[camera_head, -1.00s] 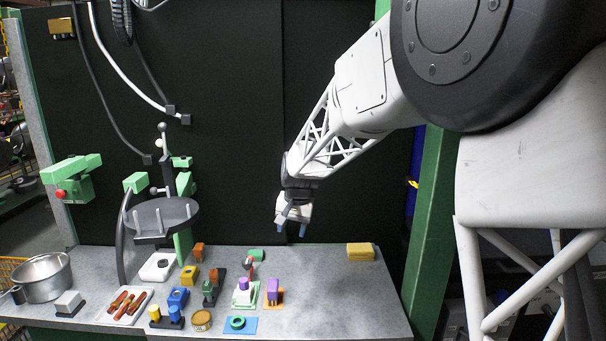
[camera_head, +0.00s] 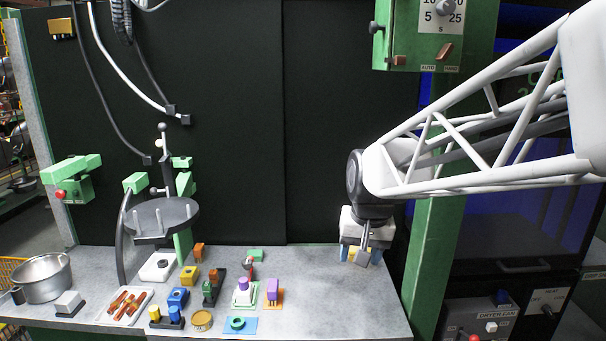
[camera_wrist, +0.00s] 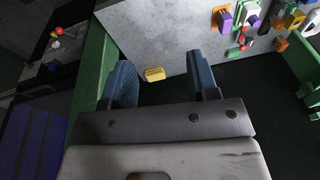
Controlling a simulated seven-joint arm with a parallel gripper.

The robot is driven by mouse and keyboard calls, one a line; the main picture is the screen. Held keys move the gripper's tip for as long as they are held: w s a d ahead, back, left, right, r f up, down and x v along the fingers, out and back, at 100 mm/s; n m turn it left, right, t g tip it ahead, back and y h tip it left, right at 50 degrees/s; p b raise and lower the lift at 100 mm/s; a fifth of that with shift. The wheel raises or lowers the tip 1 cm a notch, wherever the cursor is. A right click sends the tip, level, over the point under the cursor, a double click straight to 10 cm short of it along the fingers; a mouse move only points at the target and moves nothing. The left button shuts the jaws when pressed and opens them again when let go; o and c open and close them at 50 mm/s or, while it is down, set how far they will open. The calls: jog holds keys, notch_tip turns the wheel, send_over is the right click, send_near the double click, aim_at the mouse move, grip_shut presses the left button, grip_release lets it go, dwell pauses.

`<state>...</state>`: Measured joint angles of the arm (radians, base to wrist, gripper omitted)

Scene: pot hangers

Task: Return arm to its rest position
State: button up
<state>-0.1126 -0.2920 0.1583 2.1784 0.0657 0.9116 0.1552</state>
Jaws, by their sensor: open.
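My gripper (camera_head: 357,257) is at the right end of the grey table (camera_head: 330,300) in the head view, pointing down. In the wrist view my gripper (camera_wrist: 165,82) shows two blue fingers spread apart with nothing held between them. A yellow block (camera_wrist: 154,74) lies on the table near the edge, seen between the fingers in the wrist view. In the head view my gripper covers most of this block.
Several small coloured parts, such as a purple one (camera_head: 274,291), stand mid-table. A metal pot (camera_head: 43,277) is at the far left. A green post (camera_head: 425,250) rises beside the table's right edge, and a control box (camera_head: 436,35) hangs above. The table's right part is mostly clear.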

jog(key=s+d+f, duration=0.1)
jog(key=s+d, duration=0.2)
jog(key=s, duration=0.8)
jog(key=s+d+f+h, duration=0.1)
jog(key=s+d, duration=0.3)
jog(key=s, duration=0.6)
jog(key=shift+s+f+n+t, duration=0.3)
jog(key=shift+s+f, duration=0.05)
jog(key=shift+f, duration=0.4)
